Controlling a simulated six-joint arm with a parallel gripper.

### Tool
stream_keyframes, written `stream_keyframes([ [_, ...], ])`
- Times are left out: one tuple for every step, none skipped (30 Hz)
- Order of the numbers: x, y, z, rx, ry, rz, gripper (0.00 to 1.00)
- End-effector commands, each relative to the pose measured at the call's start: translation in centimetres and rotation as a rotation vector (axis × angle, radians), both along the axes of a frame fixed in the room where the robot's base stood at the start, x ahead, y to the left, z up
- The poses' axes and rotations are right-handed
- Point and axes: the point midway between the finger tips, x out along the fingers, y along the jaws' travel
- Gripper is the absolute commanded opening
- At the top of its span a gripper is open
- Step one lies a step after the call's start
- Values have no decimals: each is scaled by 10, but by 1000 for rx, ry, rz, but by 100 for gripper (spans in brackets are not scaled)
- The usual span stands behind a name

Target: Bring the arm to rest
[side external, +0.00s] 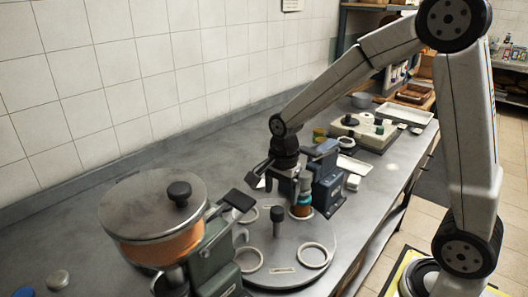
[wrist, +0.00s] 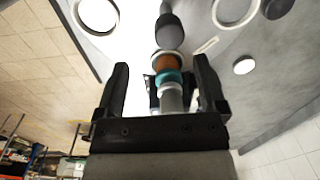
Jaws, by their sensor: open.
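My gripper (side external: 281,184) hangs at the end of my arm over the far side of a round grey turntable (side external: 285,275). In the wrist view its two black fingers (wrist: 162,80) stand wide apart. A small jar (side external: 300,211), orange with a teal band, stands at the far edge of the turntable. The jar also shows in the wrist view (wrist: 168,62), in the gap between the fingers. I cannot tell whether any finger touches it. My arm reaches down to the bench from the right.
A blue-grey machine (side external: 327,178) stands close beside my gripper. A large lidded pan (side external: 155,215) and a green-grey machine (side external: 212,255) are at the front left. White rings (side external: 314,256) and a dark knob (side external: 277,216) are on the turntable. The bench by the wall (side external: 140,160) is clear.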

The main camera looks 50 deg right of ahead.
Motion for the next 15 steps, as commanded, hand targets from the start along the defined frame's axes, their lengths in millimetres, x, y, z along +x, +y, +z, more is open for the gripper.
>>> stream_keyframes([
  [-5,2,-1,-3,-7,65,90],
  [-7,3,-2,-5,-13,107,90],
  [-11,4,-2,-9,-21,165,90],
  [-13,5,-3,-11,-26,209,90],
  [-16,5,-4,-15,-32,253,90],
  [-20,7,-5,-19,-39,312,90],
  [-22,7,-5,-23,-46,357,90],
  [-25,8,-6,-26,-50,400,90],
  [-28,9,-7,-32,-58,460,90],
  [-31,10,-8,-37,-63,503,90],
  [-34,11,-8,-41,-68,548,90],
  [-38,12,-10,-48,-74,607,90],
  [-40,12,-10,-53,-79,652,90],
  [-43,13,-11,-58,-86,696,90],
  [-47,14,-12,-66,-92,755,90],
])
